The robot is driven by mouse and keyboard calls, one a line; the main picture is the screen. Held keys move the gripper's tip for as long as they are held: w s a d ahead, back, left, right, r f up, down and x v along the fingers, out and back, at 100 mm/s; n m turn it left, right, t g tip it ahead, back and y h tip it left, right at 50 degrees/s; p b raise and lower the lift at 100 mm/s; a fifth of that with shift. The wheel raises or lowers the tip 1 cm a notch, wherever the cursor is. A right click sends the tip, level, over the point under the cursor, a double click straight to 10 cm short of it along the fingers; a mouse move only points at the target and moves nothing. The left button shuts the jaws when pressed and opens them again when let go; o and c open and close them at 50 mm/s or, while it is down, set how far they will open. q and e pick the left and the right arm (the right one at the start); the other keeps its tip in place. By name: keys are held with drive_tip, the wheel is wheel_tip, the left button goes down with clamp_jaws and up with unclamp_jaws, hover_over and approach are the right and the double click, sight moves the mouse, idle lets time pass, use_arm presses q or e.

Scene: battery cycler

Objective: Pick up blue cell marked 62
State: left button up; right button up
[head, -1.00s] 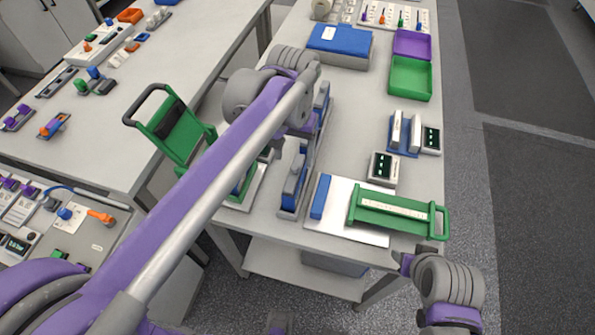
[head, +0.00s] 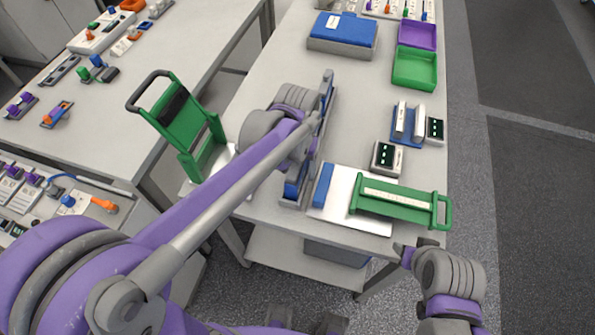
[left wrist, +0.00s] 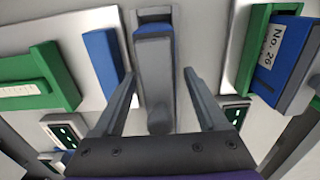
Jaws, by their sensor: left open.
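My left gripper (left wrist: 158,100) is open in the left wrist view. Its two fingers straddle a grey upright part (left wrist: 154,75) with blue at its far end. In the head view my left arm hides much of this grey rack, where a blue piece (head: 292,187) shows. A blue block (left wrist: 103,60) lies beside the rack on a white plate, also seen in the head view (head: 323,185). A blue cell labelled "No. 26" (left wrist: 285,55) sits by a green frame at the right of the wrist view. I can read no 62. My right gripper (head: 412,250) hangs off the table's front right.
A green-handled fixture (head: 395,204) covers the plate's right side. A small display box (head: 386,158) and a blue stand (head: 405,140) are behind it. A green frame (head: 175,115) rises left of my arm. Green bin (head: 414,70) and blue box (head: 342,35) stand farther back.

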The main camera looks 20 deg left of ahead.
use_arm(q)
clamp_jaws()
idle(1.3)
